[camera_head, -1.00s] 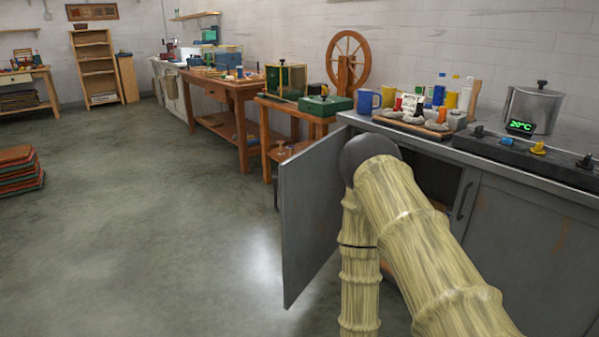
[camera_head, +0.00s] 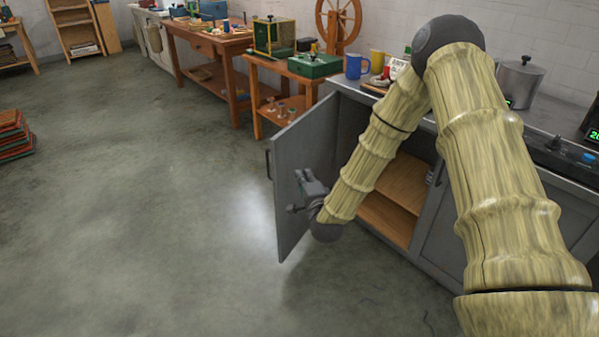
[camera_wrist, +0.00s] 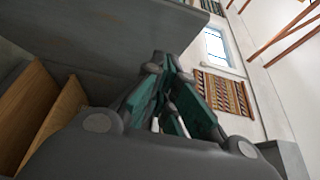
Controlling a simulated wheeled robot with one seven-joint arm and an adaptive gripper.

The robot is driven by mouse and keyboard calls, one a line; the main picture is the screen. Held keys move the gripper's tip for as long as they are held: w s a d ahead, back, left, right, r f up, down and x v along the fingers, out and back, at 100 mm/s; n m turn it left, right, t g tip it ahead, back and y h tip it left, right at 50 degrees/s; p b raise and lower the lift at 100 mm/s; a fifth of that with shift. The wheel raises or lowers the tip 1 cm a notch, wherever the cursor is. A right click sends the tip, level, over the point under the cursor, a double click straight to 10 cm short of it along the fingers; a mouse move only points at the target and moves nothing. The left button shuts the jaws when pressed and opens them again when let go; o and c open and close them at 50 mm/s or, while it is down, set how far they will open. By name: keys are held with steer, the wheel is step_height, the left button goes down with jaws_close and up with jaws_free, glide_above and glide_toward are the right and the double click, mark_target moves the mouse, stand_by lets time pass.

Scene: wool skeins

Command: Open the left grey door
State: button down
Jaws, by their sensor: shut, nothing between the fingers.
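The left grey door (camera_head: 300,148) stands swung wide out from the counter in the head view, its inner face toward me. Its dark handle (camera_head: 268,164) shows at the free edge. My gripper (camera_head: 298,192) is shut and empty, at the inner face of the door near its free edge; whether it touches the door I cannot tell. In the wrist view my closed fingers (camera_wrist: 168,80) show in front of a grey panel. The open cabinet (camera_head: 396,190) shows wooden shelves inside, partly hidden by my arm.
The other grey door (camera_head: 442,238) is shut, partly behind my arm. A blue mug (camera_head: 356,67) and a steel pot (camera_head: 520,80) stand on the counter. A wooden table (camera_head: 235,70) stands farther back.

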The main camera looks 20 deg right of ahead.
glide_toward(284, 150)
steer(key=w+d, duration=0.2)
steer(key=d, duration=0.1)
steer(key=shift+w+a+b, duration=0.4)
steer(key=shift+w+a, duration=0.85)
steer(key=shift+a, duration=0.05)
steer(key=shift+w, duration=0.1)
